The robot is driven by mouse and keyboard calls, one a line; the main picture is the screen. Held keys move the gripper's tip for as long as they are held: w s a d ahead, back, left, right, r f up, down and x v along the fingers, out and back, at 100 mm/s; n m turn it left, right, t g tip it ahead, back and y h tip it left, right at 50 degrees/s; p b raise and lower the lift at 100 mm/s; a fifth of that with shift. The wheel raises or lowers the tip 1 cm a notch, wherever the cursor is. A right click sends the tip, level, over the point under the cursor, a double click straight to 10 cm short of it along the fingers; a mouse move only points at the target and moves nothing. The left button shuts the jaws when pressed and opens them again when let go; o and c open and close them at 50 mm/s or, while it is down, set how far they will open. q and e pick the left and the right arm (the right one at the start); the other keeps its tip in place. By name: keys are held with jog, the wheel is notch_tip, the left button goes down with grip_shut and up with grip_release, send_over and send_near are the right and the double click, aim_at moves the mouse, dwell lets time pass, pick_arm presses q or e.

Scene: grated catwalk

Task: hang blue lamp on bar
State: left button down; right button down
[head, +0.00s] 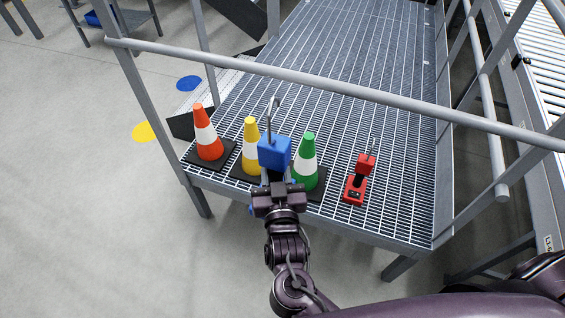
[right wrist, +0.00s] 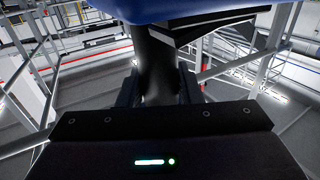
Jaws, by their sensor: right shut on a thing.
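The blue lamp (head: 274,153) is upright with its grey hook at the top, in the middle of the head view. My right gripper (head: 276,186) is shut on it from below. In the right wrist view the blue body of the lamp (right wrist: 200,12) fills the top edge, and its dark neck (right wrist: 157,65) stands between the fingers. The bar (head: 330,88) is the grey rail crossing the head view above the grating. The hook shows below the bar in the picture, apart from it. My left gripper is not in view.
On the grated platform (head: 395,195) stand an orange cone (head: 200,118), a yellow cone (head: 250,130) and a green cone (head: 309,146), close around the lamp in the picture.

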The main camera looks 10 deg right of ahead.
jog(key=shift+w+a+r, duration=0.1)
jog(key=shift+a+r, duration=0.05)
jog(key=shift+w, duration=0.1)
jog(key=shift+w+d+b, duration=0.3)
jog(key=shift+w+d, duration=0.05)
jog(key=shift+d, duration=0.1)
jog(key=shift+w+d, duration=0.4)
jog(key=shift+w, duration=0.2)
jog(key=w+d+f+b, duration=0.4)
jog(key=w+d+b, duration=0.3)
jog(key=w, duration=0.4)
jog(key=shift+d+b, duration=0.15)
jog(key=shift+b, duration=0.35)
